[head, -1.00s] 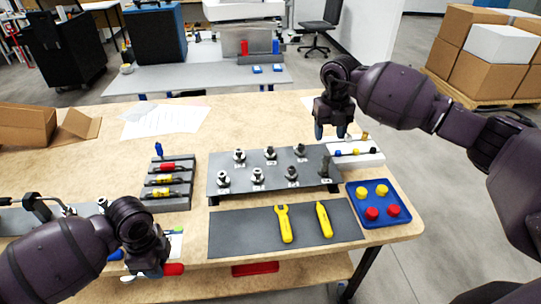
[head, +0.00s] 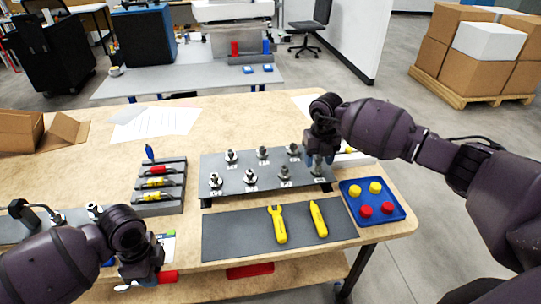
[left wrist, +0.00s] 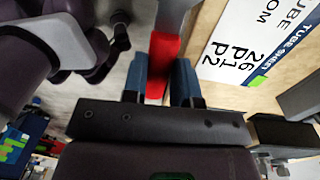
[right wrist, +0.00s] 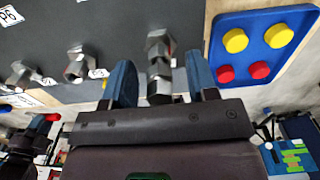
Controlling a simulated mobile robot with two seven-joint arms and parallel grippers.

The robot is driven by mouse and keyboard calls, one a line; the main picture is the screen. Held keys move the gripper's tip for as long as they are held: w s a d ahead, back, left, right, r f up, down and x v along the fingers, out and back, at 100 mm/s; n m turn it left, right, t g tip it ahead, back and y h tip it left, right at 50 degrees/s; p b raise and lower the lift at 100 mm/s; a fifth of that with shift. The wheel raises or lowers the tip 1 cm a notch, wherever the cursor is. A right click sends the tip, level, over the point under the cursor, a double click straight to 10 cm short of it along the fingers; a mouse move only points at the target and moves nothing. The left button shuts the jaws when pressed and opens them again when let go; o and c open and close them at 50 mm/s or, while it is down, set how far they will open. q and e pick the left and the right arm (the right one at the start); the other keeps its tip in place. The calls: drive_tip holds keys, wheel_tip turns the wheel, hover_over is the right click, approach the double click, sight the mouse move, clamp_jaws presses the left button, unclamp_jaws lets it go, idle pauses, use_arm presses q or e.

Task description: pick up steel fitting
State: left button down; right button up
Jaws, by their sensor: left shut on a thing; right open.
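Several steel fittings stand on a dark raised plate (head: 265,181) in two rows. My right gripper (head: 318,166) is over the plate's right end, pointing down. In the right wrist view its open fingers (right wrist: 160,82) stand on either side of one steel fitting (right wrist: 158,62), with gaps between. That fitting is mostly hidden in the head view. Other steel fittings (right wrist: 80,64) stand to its left. My left gripper (head: 152,279) is at the table's front left edge, shut on a red-handled thing (head: 168,277). Its red part shows between the fingers in the left wrist view (left wrist: 163,62).
A blue tray (head: 350,208) with red and yellow round pieces is right of the plate. A grey mat (head: 240,238) with two yellow tools lies in front. A screwdriver rack (head: 172,207) is left; a white block (head: 350,158) sits behind the right gripper.

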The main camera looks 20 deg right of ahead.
drive_tip(key=shift+r, duration=0.1)
clamp_jaws()
